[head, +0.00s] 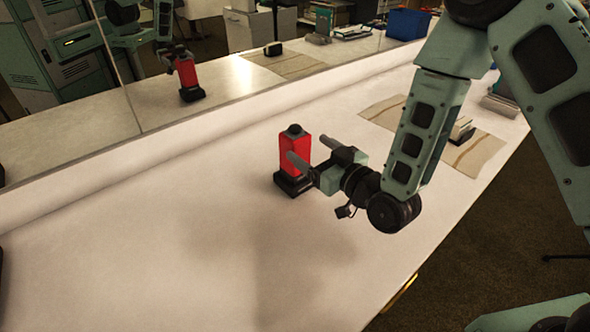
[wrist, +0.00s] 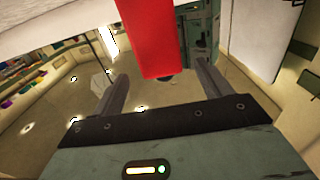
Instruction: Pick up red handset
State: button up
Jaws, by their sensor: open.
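The red handset (head: 297,148) stands upright on a black base (head: 292,184) on the white counter, with a dark top. My gripper (head: 308,151) is level with it, reaching in from the right, jaws open. One finger shows in front of the red body and the other to its right. In the wrist view the handset (wrist: 148,40) fills the upper middle, in line with the gap of my gripper (wrist: 160,68). I cannot tell whether a finger touches it. The base is not clear in the wrist view.
A mirror behind the counter reflects the handset (head: 187,72) and my arm. A striped mat (head: 480,158) with a small object (head: 462,130) on it lies to the right. The counter's front edge runs below my arm. The counter left of the handset is clear.

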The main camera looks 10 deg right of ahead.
aim_at(303, 146)
jog(key=shift+f+p+x, duration=0.2)
jog(key=shift+p+x, duration=0.25)
jog(key=shift+x, duration=1.15)
jog(key=shift+f+p+x, duration=0.2)
jog(key=shift+p+x, duration=0.2)
jog(key=shift+x, duration=1.15)
jog(key=c, duration=1.5)
jog(key=shift+c, duration=0.8)
jog(key=shift+r, duration=0.15)
